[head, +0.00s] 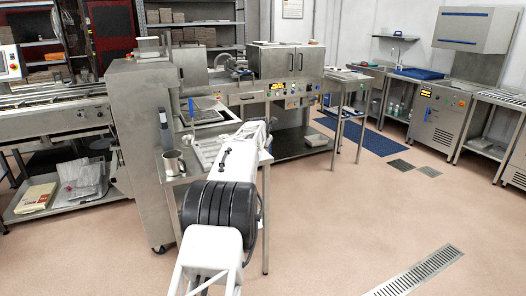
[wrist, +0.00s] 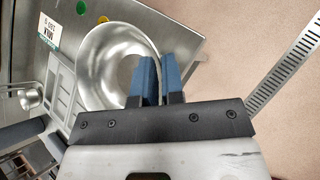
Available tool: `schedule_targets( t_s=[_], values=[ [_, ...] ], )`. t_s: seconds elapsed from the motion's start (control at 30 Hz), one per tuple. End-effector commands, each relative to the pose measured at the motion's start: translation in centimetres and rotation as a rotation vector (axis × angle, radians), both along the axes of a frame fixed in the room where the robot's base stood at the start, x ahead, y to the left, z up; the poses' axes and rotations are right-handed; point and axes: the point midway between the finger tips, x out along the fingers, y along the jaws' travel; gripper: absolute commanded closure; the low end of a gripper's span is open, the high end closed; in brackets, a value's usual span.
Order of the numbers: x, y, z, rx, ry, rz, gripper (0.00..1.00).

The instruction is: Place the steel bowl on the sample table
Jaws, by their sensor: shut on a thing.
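The shiny round steel bowl (wrist: 98,62) fills the upper middle of the wrist view. My gripper (wrist: 158,60) has its two blue fingers closed on the bowl's right-hand rim. The bowl is over a grey steel table top (wrist: 185,22); I cannot tell whether it touches it. In the head view my white arm hides the bowl and my gripper. A steel table (head: 176,177) shows there beside my arm. No name on it is readable, so I cannot tell whether it is the sample table.
A white label (wrist: 47,32) and coloured dots lie near the bowl. A tall steel cabinet (head: 140,150) stands left. Floor is open right.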

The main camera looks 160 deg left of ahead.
Motion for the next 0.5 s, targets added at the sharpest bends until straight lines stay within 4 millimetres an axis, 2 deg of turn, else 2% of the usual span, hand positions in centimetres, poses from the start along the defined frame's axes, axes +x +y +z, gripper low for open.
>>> schedule_targets(
  t_s=[0.17,0.5],
  values=[
    [0.0,0.0,-0.3,-0.001,-0.001,0.000,1.00],
    [0.0,0.0,-3.2,0.000,0.000,0.000,1.00]
  ],
)
